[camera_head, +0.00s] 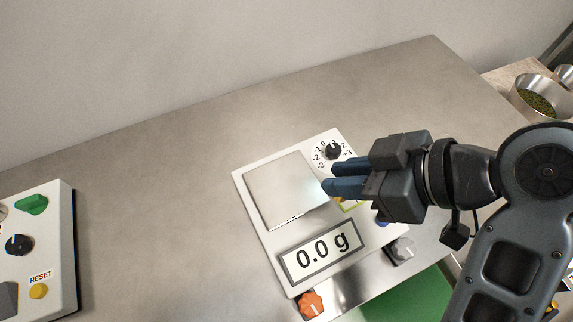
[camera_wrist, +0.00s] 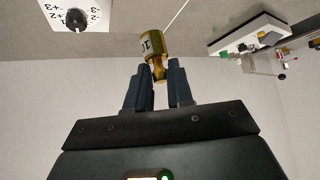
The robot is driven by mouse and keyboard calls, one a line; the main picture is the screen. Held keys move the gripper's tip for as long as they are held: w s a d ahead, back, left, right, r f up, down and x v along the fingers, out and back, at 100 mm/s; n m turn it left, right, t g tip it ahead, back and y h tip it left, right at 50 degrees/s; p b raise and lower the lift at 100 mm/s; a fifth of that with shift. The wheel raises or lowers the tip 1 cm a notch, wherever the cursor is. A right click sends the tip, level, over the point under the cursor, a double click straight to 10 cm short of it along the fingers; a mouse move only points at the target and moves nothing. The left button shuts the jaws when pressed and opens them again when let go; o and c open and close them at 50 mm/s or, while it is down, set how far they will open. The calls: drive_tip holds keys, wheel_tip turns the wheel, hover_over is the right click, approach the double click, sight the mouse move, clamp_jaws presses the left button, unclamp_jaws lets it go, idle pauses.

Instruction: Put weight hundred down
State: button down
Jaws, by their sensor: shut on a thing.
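My gripper (camera_head: 326,187) reaches in from the right over the right side of the white scale (camera_head: 252,192). In the wrist view my gripper (camera_wrist: 160,72) is shut on the narrow knob of a brass weight (camera_wrist: 154,44). Only part of the dark marking on the weight's side shows. In the head view the weight cannot be made out clearly by the blue fingers. The scale's square metal plate (camera_head: 285,190) is bare, and its display (camera_head: 322,251) reads 0.0 g.
The scale's black dial (camera_head: 333,150) is behind the fingers. An orange knob (camera_head: 311,305) and a grey knob (camera_head: 402,249) are near its front. A control box (camera_head: 38,250) stands at left. A metal bowl (camera_head: 537,96) is at far right. The grey table is clear behind the scale.

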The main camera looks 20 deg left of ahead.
drive_tip(key=a+f, duration=0.2)
drive_tip(key=a, duration=0.1)
drive_tip(key=w+a+f, duration=0.1)
drive_tip(key=a+f, duration=0.1)
drive_tip(key=a, duration=0.1)
drive_tip(key=w+a+f+p, duration=0.1)
drive_tip(key=a+f, duration=0.1)
drive_tip(key=a, duration=0.1)
drive_tip(key=shift+a, duration=0.4)
hover_over(285, 186)
drive_tip(key=shift+f, duration=2.05)
drive_tip(key=shift+f, duration=0.15)
drive_tip(key=c, duration=1)
unclamp_jaws()
drive_tip(key=v, duration=1.2)
drive_tip(key=shift+w, duration=0.1)
